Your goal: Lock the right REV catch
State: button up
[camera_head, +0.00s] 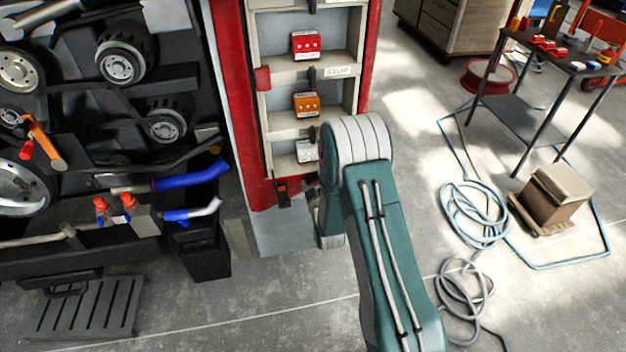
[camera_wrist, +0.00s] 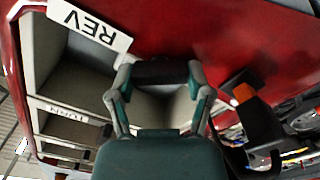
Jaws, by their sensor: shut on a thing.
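In the wrist view, my gripper (camera_wrist: 160,78) is shut on a dark bar-shaped piece (camera_wrist: 158,72) at the edge of the red panel. From its place this looks like the right REV catch, but the fingers cover its ends and I cannot tell its lock position. The white REV label (camera_wrist: 90,24) appears upside down beside it. Another catch, black with an orange part (camera_wrist: 243,93), is apart from my fingers on the right; it shows in the head view (camera_head: 282,192) at the rack's bottom left. My arm hides the held piece in the head view.
The red-framed rack (camera_head: 235,105) holds a red box (camera_head: 306,44) and an orange box (camera_head: 306,104) on its shelves. The engine bay (camera_head: 75,150) with belts and hoses is at left. Coiled hose (camera_head: 478,215) and a carton (camera_head: 556,193) lie on the floor at right.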

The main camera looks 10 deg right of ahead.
jog(key=n, duration=0.5)
jog(key=shift+a+n, duration=0.2)
jog(key=shift+n, duration=0.2)
jog(key=n, duration=0.4)
jog(key=shift+f+n, duration=0.25)
jog(key=shift+n, duration=0.05)
jog(key=shift+a+f, duration=0.1)
jog(key=o, duration=1.1)
jog(key=shift+n, duration=0.3)
jog(key=shift+o, duration=0.2)
jog(key=shift+a, duration=0.1)
